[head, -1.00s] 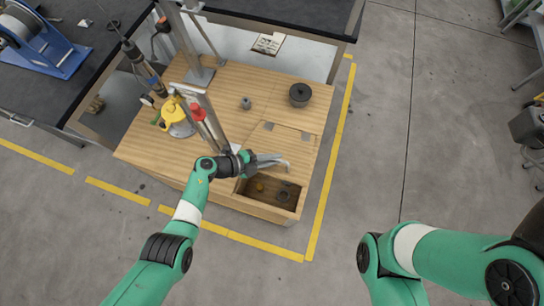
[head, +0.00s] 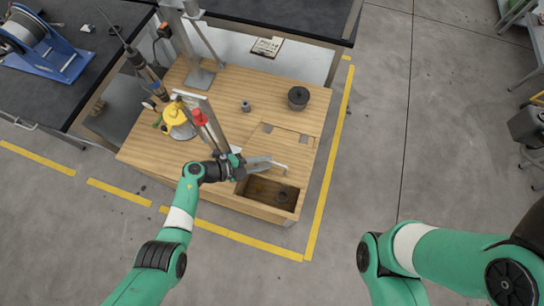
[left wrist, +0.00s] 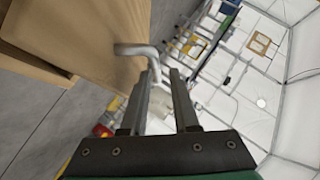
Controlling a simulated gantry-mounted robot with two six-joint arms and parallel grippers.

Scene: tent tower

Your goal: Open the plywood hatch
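The plywood hatch (head: 283,148) is a light wooden panel in the bench top, with two grey hinges along its back edge. It looks raised and tilted, and a dark compartment (head: 262,188) shows open in front of it. A bent metal handle (head: 279,167) sticks out from its front edge. The handle (left wrist: 138,50) also shows in the left wrist view, beside the wooden panel (left wrist: 100,40). My left gripper (head: 267,163) is at the handle; its fingers (left wrist: 163,75) stand apart, with the handle's bent end near the tips. I cannot tell if they touch. My right gripper is out of view.
The bench top (head: 228,88) carries a dark round pot (head: 298,97), a small grey part (head: 246,106), a yellow item (head: 174,114) and a red-topped cylinder (head: 199,118). A metal post (head: 198,75) stands at the back.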

